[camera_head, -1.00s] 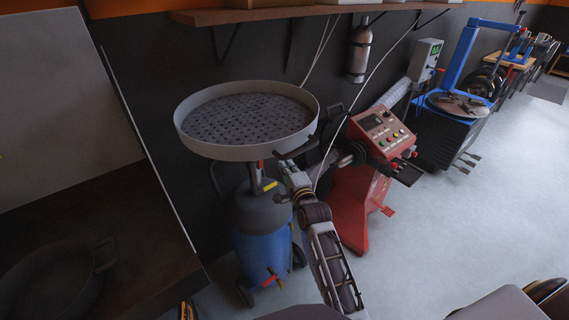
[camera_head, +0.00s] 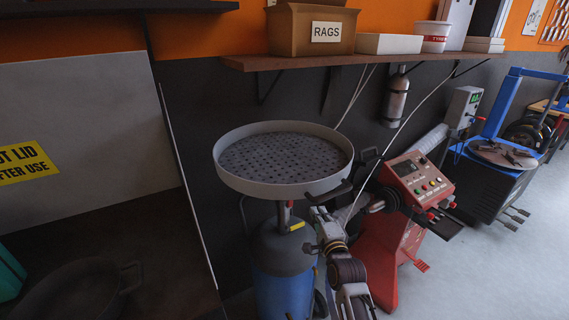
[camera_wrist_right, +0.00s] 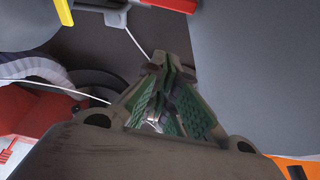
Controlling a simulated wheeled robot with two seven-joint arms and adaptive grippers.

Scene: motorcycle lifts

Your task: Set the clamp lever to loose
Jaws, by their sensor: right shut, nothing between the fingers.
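The oil drainer has a round grey pan (camera_head: 228,178) on a short column above a blue tank (camera_head: 283,292). On the column below the pan are a yellow-ended lever (camera_head: 296,226) and a red part (camera_head: 289,204); I take the yellow one as the clamp lever. Its setting cannot be read. My right gripper (camera_head: 317,211) is beside the column, right of the lever and below the pan rim. In the right wrist view the gripper (camera_wrist_right: 170,65) is shut and empty, with the yellow lever (camera_wrist_right: 17,65) apart from it at upper left. My left gripper is out of view.
A red machine with a button panel (camera_head: 418,178) stands close on the right. The pan's dark handle (camera_head: 334,193) juts out just above my right gripper. A shelf (camera_head: 300,60) with boxes runs along the wall. A dark bench (camera_head: 160,240) is at left.

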